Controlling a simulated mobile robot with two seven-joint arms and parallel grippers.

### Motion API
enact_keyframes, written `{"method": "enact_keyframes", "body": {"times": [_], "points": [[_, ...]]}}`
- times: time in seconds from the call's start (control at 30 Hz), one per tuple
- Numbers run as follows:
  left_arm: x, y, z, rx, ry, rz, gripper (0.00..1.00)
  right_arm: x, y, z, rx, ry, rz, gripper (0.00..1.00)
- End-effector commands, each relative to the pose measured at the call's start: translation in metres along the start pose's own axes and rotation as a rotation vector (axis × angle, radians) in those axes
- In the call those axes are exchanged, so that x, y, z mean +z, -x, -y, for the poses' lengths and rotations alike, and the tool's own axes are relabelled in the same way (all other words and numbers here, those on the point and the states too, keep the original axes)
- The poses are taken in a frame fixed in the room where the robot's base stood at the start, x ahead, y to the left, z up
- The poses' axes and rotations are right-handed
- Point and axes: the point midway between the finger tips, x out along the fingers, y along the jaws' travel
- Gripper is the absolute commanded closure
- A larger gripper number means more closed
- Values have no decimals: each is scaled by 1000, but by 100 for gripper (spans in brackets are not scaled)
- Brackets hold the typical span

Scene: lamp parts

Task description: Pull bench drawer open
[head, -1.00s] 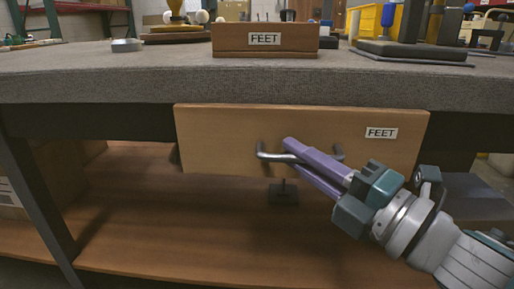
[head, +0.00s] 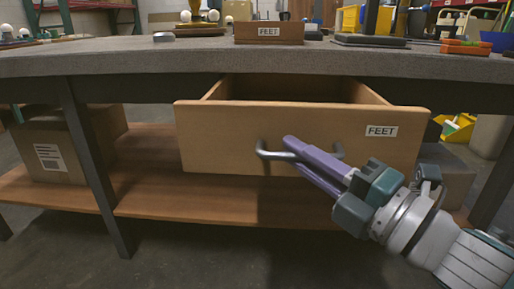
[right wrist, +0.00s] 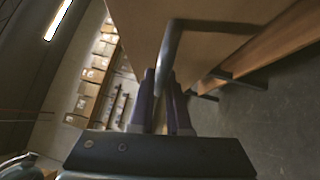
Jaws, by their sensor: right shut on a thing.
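The bench drawer (head: 225,142) is a wooden drawer with a FEET label on its front. It stands pulled out from under the grey bench top (head: 120,62), and its open inside shows behind the front. My right gripper (head: 292,147) has purple fingers and is shut on the drawer's grey bar handle (head: 270,155). In the right wrist view the handle (right wrist: 168,55) runs between the two fingers. My left gripper is in neither view.
A wooden FEET box (head: 269,33) stands on the bench top with lamp parts around it. A wooden lower shelf (head: 150,190) and a cardboard box (head: 55,158) are below. The floor in front is clear.

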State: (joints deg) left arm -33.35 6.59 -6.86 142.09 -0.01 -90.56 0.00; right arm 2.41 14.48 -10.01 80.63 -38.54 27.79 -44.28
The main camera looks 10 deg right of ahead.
Motion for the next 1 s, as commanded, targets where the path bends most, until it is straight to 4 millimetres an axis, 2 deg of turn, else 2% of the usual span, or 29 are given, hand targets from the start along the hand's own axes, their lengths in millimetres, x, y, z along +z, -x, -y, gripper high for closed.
{"method": "enact_keyframes", "body": {"times": [0.37, 0.4, 0.63, 0.87, 1.0], "points": [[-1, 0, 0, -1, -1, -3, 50, 0, 0, 1, -3, 1, -1, 100], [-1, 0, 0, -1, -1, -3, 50, 0, 0, 1, -3, 1, -1, 81], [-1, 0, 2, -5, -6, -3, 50, 0, 0, 1, -3, 1, 0, 55], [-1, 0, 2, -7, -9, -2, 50, 0, 1, 1, -3, 0, 0, 55], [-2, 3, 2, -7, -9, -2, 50, 0, 12, 1, -6, -1, 1, 55]]}}
